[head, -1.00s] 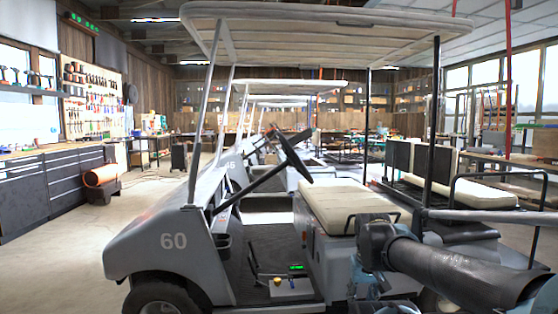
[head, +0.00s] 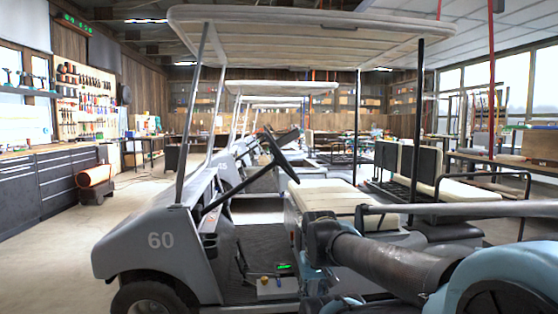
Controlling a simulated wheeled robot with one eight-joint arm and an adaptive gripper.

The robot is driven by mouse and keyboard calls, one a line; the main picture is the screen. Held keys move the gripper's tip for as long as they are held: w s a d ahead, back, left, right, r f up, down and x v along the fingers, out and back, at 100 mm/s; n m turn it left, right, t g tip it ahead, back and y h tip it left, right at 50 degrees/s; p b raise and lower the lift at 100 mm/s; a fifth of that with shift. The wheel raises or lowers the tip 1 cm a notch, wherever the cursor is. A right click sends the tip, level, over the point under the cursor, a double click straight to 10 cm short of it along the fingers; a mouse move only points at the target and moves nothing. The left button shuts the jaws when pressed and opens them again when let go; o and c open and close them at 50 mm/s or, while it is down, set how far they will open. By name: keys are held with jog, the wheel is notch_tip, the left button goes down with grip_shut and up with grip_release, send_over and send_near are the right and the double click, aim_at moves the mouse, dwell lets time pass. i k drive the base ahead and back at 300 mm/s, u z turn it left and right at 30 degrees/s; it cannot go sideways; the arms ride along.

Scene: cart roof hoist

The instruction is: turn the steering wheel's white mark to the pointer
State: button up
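The steering wheel (head: 279,155) of the grey golf cart (head: 160,241) numbered 60 shows nearly edge-on, as a dark tilted rim on a slanted column. I cannot make out its white mark or the pointer from this side. My arm reaches in from the lower right, at the cart's near side by the seat.
The cart's roof (head: 295,38) spans overhead on thin posts, with a black post (head: 416,135) near my arm. The cream seat (head: 325,197) lies behind the wheel. Open floor lies left.

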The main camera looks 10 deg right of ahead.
aim_at(282, 158)
jog(key=i, duration=1)
